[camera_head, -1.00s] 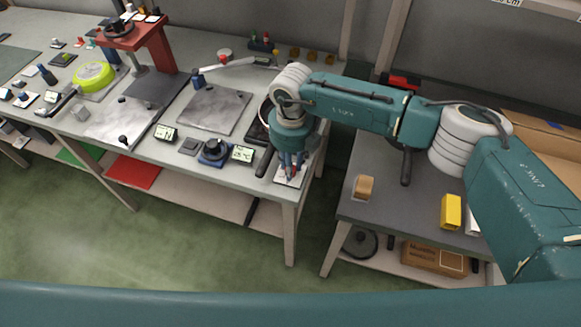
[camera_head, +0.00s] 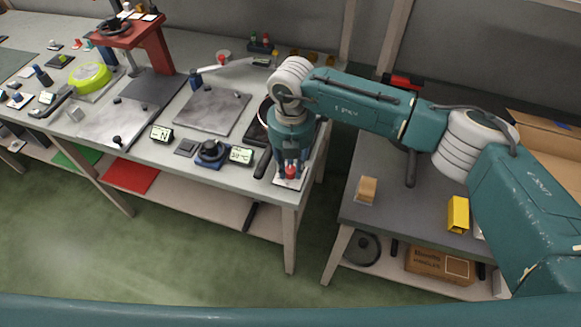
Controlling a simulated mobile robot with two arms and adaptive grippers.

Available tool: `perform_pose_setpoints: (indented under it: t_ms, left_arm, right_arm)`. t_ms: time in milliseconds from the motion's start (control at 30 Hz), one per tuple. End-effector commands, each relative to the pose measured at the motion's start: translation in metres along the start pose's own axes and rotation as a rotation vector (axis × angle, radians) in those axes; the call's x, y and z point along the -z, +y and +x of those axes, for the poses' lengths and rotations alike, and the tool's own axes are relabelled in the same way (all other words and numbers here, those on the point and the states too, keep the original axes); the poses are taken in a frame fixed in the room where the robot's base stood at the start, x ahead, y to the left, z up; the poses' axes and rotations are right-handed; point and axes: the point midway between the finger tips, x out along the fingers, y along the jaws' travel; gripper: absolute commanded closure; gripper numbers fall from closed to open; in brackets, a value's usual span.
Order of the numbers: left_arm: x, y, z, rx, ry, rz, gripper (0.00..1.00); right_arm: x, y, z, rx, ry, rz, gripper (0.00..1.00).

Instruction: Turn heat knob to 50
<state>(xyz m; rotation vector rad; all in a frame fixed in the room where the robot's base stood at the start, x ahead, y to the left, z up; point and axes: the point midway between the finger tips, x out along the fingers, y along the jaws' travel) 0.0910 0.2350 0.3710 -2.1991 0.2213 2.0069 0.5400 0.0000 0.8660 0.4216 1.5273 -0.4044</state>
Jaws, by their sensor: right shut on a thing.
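My right gripper (camera_head: 289,173) points down at the front right corner of the long workbench. It is shut on a small red knob (camera_head: 291,170) that stands on a white plate (camera_head: 289,184). The fingers hide part of the knob, and its setting cannot be read. A black round dial (camera_head: 209,149) on a blue base sits to the left, clear of the gripper. A small display (camera_head: 241,156) stands beside that dial, its digits too small to read surely. My left gripper is out of view.
A black pan (camera_head: 263,112) lies partly behind my right arm, its handle near the gripper. A grey plate (camera_head: 212,110) is farther left. A grey side table (camera_head: 400,215) across a gap holds a tan block (camera_head: 367,190) and a yellow block (camera_head: 458,214).

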Motion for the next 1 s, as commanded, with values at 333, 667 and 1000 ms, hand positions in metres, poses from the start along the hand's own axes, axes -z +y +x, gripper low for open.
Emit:
perform_pose_setpoints:
  t_ms: [333, 667, 1000]
  left_arm:
    - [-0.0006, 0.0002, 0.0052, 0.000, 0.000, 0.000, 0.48]
    - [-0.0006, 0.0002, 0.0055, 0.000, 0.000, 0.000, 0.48]
    - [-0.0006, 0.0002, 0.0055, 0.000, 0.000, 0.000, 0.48]
  right_arm:
    - [0.0015, -0.0004, 0.0010, 0.002, 0.002, 0.134, 1.00]
    - [0.0019, -0.0002, 0.0007, 0.002, 0.002, 0.156, 1.00]
    - [0.0019, 0.0001, 0.0007, 0.002, 0.002, 0.154, 0.57]
